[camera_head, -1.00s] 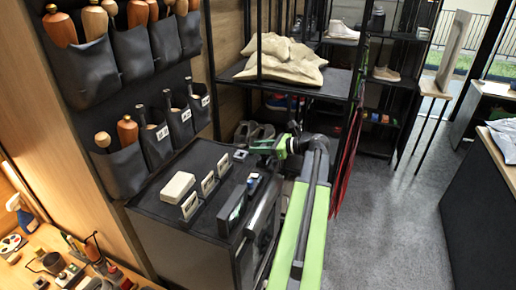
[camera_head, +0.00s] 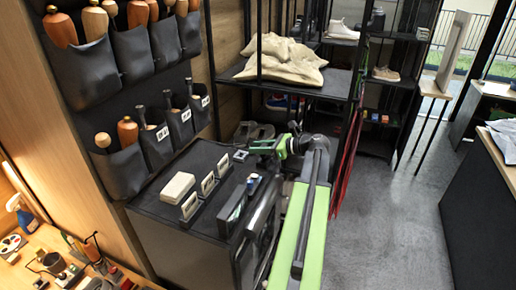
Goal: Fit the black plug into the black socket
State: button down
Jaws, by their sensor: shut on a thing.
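My gripper (camera_head: 260,147), green and black, reaches left over the far right corner of the dark cabinet top. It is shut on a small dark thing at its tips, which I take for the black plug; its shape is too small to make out. A small dark square piece with a pale face (camera_head: 240,156) is on the cabinet top just left of the gripper tips. A small black block (camera_head: 253,181) is on the right side of the top. I cannot tell which piece is the black socket.
On the cabinet top (camera_head: 200,155) are a white box (camera_head: 178,187), several upright pale-framed plates (camera_head: 208,184) and a long dark case (camera_head: 231,208). Tool pouches (camera_head: 125,165) hang at the left. A black shelf rack (camera_head: 290,80) stands behind the gripper.

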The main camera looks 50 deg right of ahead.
jog(key=shift+f, duration=0.2)
jog(key=shift+f+b, duration=0.35)
jog(key=shift+b, duration=0.15)
jog(key=shift+f+b, duration=0.8)
jog(key=shift+b, duration=0.05)
jog(key=c, duration=1)
grip_release()
jog(key=shift+o, duration=0.2)
jog(key=shift+s, duration=0.1)
jog(key=p+v, duration=0.5)
jog(key=v, duration=1.2)
jog(key=shift+s, duration=0.1)
